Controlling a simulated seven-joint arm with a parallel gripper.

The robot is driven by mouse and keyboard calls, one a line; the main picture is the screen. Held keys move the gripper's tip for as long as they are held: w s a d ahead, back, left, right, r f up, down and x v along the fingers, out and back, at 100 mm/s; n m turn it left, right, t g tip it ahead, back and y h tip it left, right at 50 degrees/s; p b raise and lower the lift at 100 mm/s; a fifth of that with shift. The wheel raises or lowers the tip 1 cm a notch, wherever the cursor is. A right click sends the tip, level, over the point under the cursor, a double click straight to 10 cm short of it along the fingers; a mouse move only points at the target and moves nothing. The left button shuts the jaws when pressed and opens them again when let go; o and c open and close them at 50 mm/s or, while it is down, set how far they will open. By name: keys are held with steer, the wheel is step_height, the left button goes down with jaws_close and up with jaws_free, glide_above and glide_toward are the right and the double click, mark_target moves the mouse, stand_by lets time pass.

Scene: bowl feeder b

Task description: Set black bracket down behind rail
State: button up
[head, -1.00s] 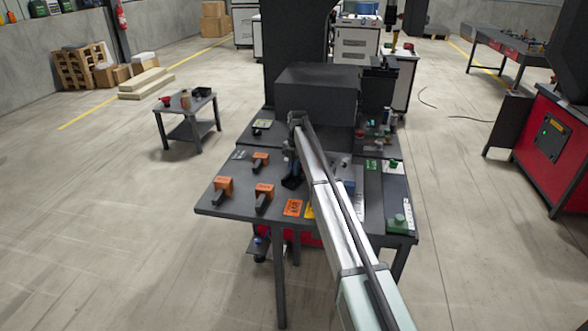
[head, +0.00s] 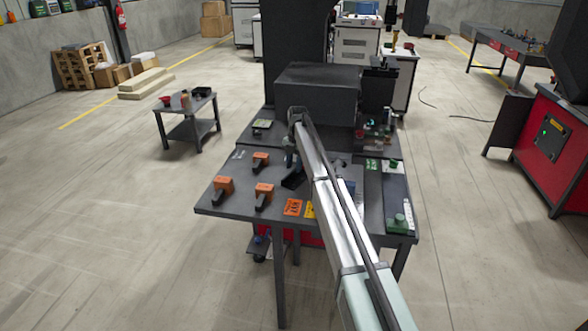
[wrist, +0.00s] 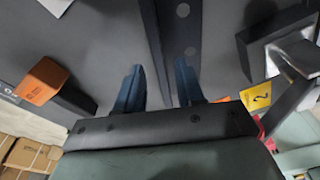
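My gripper (head: 290,162) points down over the middle of the dark table. In the wrist view my gripper (wrist: 158,66) shows two blue fingers spread apart with a clear gap. A black angular part (head: 293,181), which looks like the black bracket, sits just below and in front of the fingers in the head view. In the wrist view a dark strip with round holes (wrist: 176,38) runs up from behind the fingers. The left finger is apart from it and the right finger overlaps its edge. I cannot tell whether this strip is the rail or the bracket.
Orange-topped blocks (head: 264,194) stand on the table's left part; one shows in the wrist view (wrist: 45,80). A large dark machine housing (head: 318,90) stands behind. A green-knobbed fixture (head: 397,222) is at right.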

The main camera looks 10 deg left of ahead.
step_height(320, 180, up, 10)
steer(key=w, duration=0.1)
steer(key=shift+d+r, duration=0.2)
steer(key=shift+d, duration=0.05)
